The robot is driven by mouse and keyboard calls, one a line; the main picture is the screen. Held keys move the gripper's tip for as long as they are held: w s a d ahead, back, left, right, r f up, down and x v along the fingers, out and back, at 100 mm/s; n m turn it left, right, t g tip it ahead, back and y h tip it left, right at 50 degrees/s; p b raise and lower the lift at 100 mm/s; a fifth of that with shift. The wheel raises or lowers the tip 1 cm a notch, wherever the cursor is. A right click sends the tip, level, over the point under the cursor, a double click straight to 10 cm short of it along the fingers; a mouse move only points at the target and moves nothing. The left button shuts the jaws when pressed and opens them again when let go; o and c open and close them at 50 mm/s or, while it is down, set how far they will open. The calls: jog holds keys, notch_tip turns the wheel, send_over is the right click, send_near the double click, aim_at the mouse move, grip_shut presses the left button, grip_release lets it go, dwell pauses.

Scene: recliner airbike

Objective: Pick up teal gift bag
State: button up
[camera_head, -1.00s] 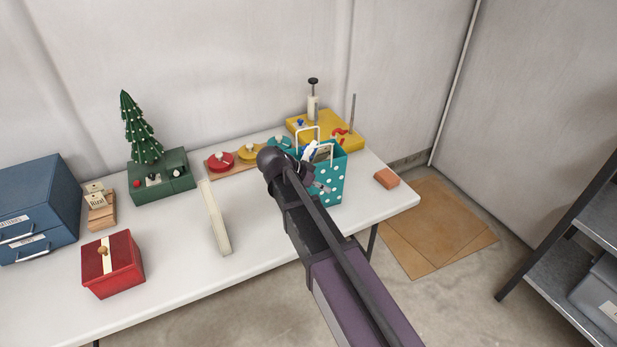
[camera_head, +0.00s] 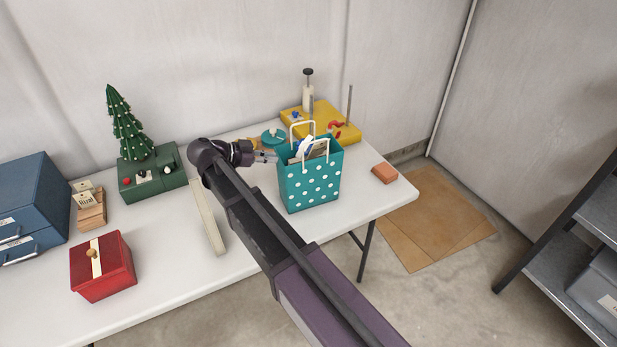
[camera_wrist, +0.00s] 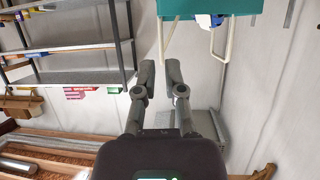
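The teal gift bag (camera_head: 312,186) with white dots and white handles stands upright on the white table near its right end. Papers and other items stick out of its top. My gripper (camera_head: 272,157) is beside the bag's upper left edge, pointing right toward it. In the wrist view, my gripper (camera_wrist: 160,71) has its two fingertips a small gap apart. The bag (camera_wrist: 205,7) shows at the top edge there, with a white handle strand (camera_wrist: 161,42) lined up with that gap. I cannot tell whether the fingers touch the handle.
A yellow base (camera_head: 322,122) with upright posts stands behind the bag. An orange block (camera_head: 384,174) lies to its right. A cream board (camera_head: 208,218), red box (camera_head: 103,266) and green box with a small tree (camera_head: 152,178) are to the left on the table (camera_head: 170,290).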

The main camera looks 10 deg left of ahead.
aim_at(309, 168)
jog(key=b+x, duration=0.3)
jog(key=x, duration=0.4)
jog(key=shift+d+f, duration=0.2)
jog(key=shift+f, duration=0.05)
jog(key=shift+w+d+f, duration=0.1)
jog(key=shift+w+d, duration=0.2)
jog(key=shift+d, duration=0.1)
jog(key=shift+d, duration=0.1)
jog(key=shift+b+x, duration=1)
jog(key=shift+x, duration=1.55)
grip_shut()
